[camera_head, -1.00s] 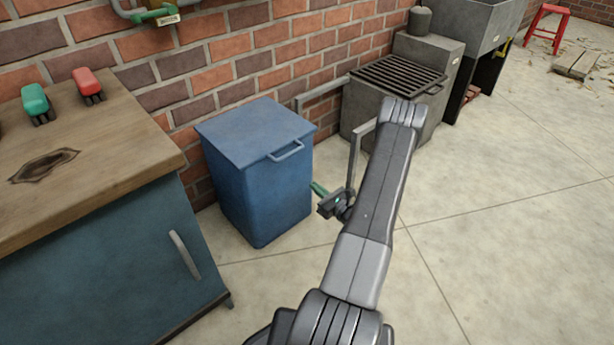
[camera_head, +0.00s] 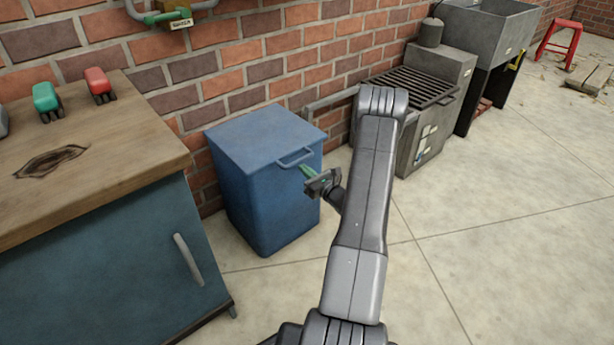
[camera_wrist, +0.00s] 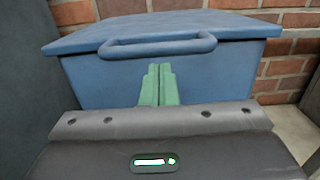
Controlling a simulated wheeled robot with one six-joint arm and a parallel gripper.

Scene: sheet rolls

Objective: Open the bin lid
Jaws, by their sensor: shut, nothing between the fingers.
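The blue bin (camera_head: 268,205) stands on the floor against the brick wall. Its flat blue lid (camera_head: 262,135) is closed, with a bar handle (camera_head: 295,157) on the front edge. In the wrist view the lid (camera_wrist: 215,20) and handle (camera_wrist: 158,46) are seen from the front. My gripper (camera_head: 306,170), with green fingers, is in front of the bin just below the handle. In the wrist view the shut fingertips (camera_wrist: 158,68) point at the bin's front, a little under the handle. They hold nothing. I cannot tell whether they touch the bin.
A wooden workbench (camera_head: 110,130) with a blue cabinet stands left of the bin, bearing a green stapler-like thing (camera_head: 46,100) and a red one (camera_head: 97,84). A grill (camera_head: 415,85) and a grey sink (camera_head: 488,25) stand right along the wall.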

